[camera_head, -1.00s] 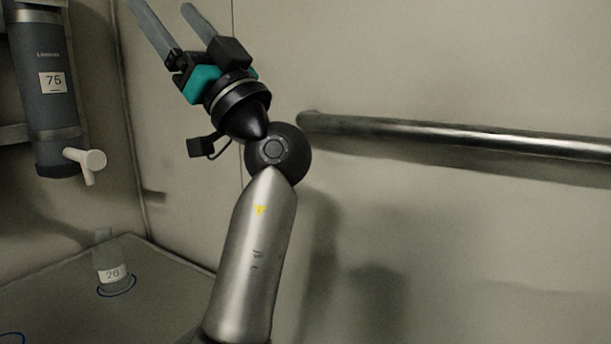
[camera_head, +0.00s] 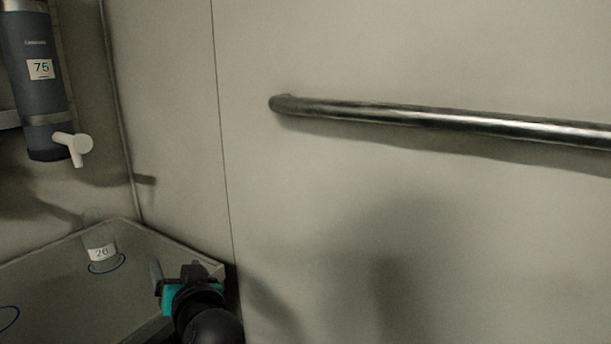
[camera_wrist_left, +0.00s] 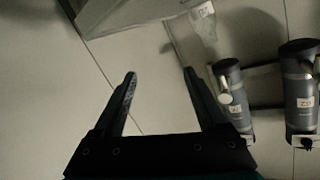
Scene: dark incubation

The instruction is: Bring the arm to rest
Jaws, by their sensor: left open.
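My left gripper (camera_head: 185,270), black with a teal band, is at the bottom of the head view, by the right corner of the counter. Its jaws are open, and nothing shows between them. In the left wrist view its two dark fingers (camera_wrist_left: 160,75) stand well apart, with only plain pale surface between them. Most of my left arm is below the edge of the head view. My right gripper is in neither view.
A clear labelled bottle (camera_head: 100,235) stands in a blue ring on the counter (camera_head: 50,290), left of my gripper. A grey dispenser (camera_head: 38,90) labelled 75 with a white tap hangs above. A metal rail (camera_head: 440,117) crosses the wall at right. The wall below it is clear.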

